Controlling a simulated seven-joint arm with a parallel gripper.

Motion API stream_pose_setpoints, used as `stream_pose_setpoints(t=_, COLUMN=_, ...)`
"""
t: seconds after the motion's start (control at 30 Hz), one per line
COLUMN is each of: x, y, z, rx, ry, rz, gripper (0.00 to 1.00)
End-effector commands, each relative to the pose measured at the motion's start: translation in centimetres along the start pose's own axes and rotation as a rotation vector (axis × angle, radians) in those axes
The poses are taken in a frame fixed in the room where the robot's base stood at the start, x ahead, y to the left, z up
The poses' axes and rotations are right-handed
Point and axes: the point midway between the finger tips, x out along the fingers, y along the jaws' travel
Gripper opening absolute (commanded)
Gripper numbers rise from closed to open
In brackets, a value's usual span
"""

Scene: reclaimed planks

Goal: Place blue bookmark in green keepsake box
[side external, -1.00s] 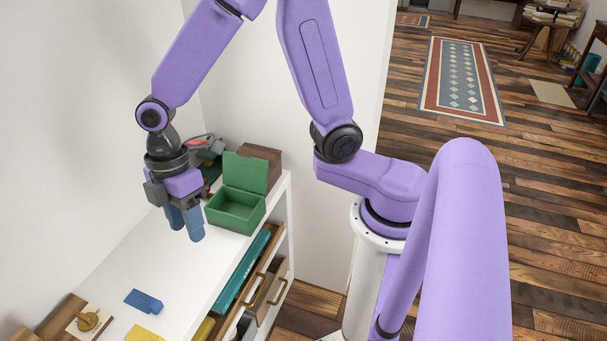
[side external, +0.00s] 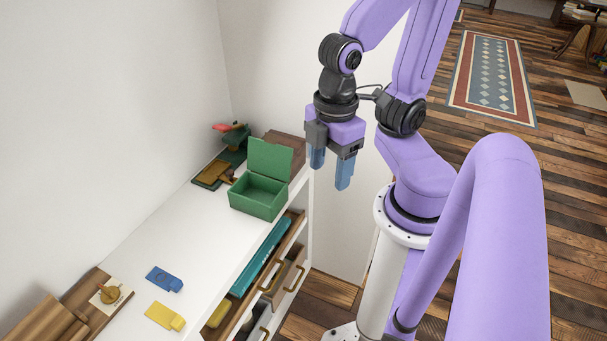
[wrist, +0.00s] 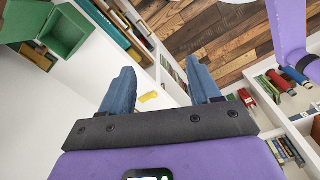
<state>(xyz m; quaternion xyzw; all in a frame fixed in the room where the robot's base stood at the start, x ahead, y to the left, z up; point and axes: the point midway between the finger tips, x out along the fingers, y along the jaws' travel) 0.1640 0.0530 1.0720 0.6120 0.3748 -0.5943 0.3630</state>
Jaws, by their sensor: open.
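The blue bookmark (side external: 164,278) is a small flat blue piece lying on the white shelf top, toward the front left in the side view. The green keepsake box (side external: 258,204) stands at the far end of the shelf top with its lid raised; its inside looks empty. The box also shows at the upper left of the wrist view (wrist: 62,32). My gripper (side external: 331,172) has blue fingers, open and empty. In the side view it hangs to the right of the box, apart from the bookmark. I cannot make out the bookmark in the wrist view.
A yellow piece (side external: 165,316) lies near the bookmark. A small cream square with a round brown item (side external: 111,294) lies to its left. A brown box (side external: 287,148) and dark green objects stand behind the keepsake box. Open drawers (side external: 262,270) line the shelf's right side.

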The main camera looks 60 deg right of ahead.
Motion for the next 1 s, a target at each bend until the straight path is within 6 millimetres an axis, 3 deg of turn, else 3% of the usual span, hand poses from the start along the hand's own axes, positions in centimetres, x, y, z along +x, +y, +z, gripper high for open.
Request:
stream_pose_setpoints(t=0.4, x=0.0, y=0.0, z=0.0, rx=0.001, ry=0.0, rz=0.0, gripper=0.62)
stream_pose_setpoints(t=0.53, x=0.0, y=0.4, z=-1.1, rx=0.027, ry=-0.002, rz=0.0, gripper=0.62)
stream_pose_setpoints(t=0.67, x=0.3, y=1.5, z=-4.1, rx=0.106, ry=-0.007, rz=0.002, gripper=0.62)
stream_pose_setpoints(t=1.0, x=2.9, y=6.6, z=-15.2, rx=0.411, ry=-0.016, rz=0.007, gripper=0.62)
